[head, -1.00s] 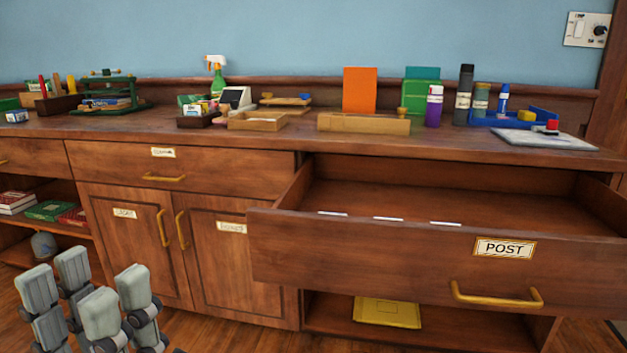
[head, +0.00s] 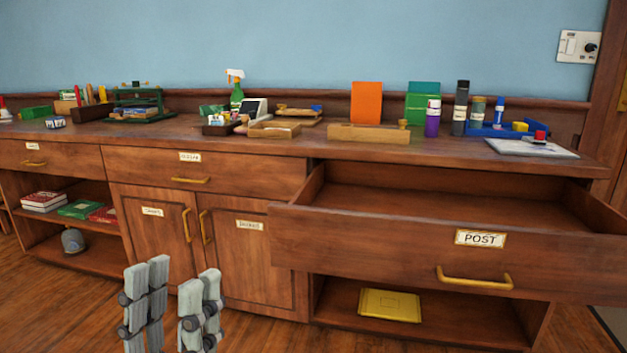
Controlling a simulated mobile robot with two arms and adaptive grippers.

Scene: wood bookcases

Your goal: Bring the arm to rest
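My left gripper (head: 172,307) is at the lower left of the head view, with its grey fingers pointing up. The fingers stand apart and nothing shows between them, so it looks open and empty. It is in front of the cabinet doors (head: 160,230) and the wood floor, clear of the open drawer (head: 370,243) labelled POST. The rest of that arm is below the picture. My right gripper is not in view.
The POST drawer juts out at the right, and the part of its inside that shows looks empty. A yellow folder (head: 390,305) lies on the shelf below. The counter (head: 330,145) holds stationery, boxes and a spray bottle (head: 237,92). Bare floor (head: 60,310) shows at the left.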

